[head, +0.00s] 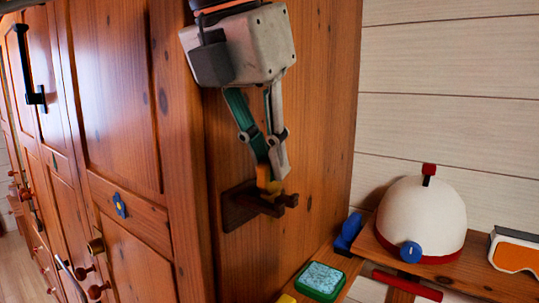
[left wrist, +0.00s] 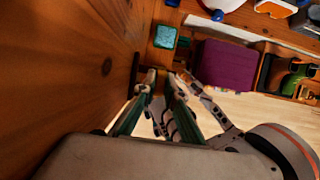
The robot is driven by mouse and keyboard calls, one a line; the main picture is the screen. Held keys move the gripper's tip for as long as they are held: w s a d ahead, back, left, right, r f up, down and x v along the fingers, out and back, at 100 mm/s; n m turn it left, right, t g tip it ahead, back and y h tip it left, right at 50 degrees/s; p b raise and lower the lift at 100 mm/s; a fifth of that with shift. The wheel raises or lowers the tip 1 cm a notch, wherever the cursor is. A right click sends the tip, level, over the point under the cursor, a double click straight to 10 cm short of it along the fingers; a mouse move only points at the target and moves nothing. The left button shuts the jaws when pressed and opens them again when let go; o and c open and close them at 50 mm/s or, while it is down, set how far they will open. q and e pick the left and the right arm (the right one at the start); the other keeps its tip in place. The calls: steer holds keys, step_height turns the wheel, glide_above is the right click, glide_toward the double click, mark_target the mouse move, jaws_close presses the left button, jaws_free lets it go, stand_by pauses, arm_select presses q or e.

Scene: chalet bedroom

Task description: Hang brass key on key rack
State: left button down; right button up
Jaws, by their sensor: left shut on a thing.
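The brass key (head: 267,186) is a small yellow piece between the fingertips of my left gripper (head: 272,164) in the head view. The gripper points down and is shut on the key. The dark wooden key rack (head: 236,210) is fixed to the wardrobe's side panel, with pegs sticking out to the right. The key is at the rack's upper edge, overlapping it in the picture; I cannot tell whether it touches a peg. In the left wrist view the gripper (left wrist: 161,80) has its fingers close together, and the key is not clear there.
The wardrobe side (head: 310,130) is close behind the gripper. A purple block (left wrist: 222,67) shows below in the left wrist view.

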arm_select(q)
steer(key=c, duration=2)
jaws_free()
steer(key=shift+r, duration=0.1)
